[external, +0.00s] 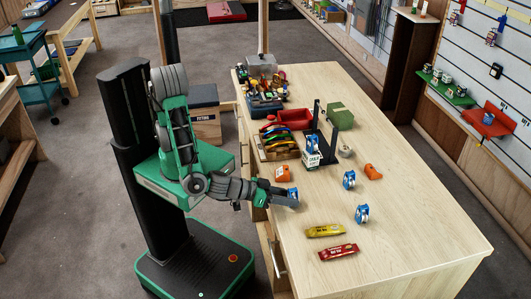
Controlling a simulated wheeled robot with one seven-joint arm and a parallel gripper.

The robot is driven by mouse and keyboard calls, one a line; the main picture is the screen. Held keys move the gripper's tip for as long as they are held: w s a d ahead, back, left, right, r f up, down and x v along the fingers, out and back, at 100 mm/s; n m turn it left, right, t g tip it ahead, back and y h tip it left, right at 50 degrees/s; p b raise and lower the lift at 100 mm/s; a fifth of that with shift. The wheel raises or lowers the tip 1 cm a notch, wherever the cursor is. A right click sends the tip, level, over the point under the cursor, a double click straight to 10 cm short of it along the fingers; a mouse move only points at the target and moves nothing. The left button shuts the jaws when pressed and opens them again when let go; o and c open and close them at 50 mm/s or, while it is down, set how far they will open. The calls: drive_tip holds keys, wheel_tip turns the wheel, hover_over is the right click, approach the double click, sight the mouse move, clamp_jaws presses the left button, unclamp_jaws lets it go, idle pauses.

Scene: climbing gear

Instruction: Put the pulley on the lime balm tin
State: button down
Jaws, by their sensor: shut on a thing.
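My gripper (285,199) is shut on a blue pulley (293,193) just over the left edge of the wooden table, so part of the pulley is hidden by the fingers. Similar blue pulleys stand on the table to the right, one at the middle (349,180) and one nearer the front (362,214). Another blue piece (313,146) shows at the black stand. I cannot make out for sure which thing is the lime balm tin; it may be hidden or too small to tell.
Orange pieces (283,173) (373,172) lie near the pulleys. A black stand (333,128), a rack of colourful gear (279,142), a red tray (295,119) and a green box (340,115) fill the back. Yellow (325,231) and red (338,252) packets lie in front. The right front is clear.

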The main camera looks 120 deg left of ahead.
drive_tip(key=c, duration=0.9)
unclamp_jaws()
drive_tip(key=shift+f, duration=0.1)
drive_tip(key=shift+o, duration=0.2)
drive_tip(key=shift+p, duration=0.4)
drive_tip(key=b+v, duration=0.2)
drive_tip(key=v, duration=0.5)
drive_tip(key=shift+s, duration=0.15)
drive_tip(key=shift+s+d+r, duration=0.15)
drive_tip(key=shift+s+r, duration=0.1)
drive_tip(key=shift+c, duration=0.8)
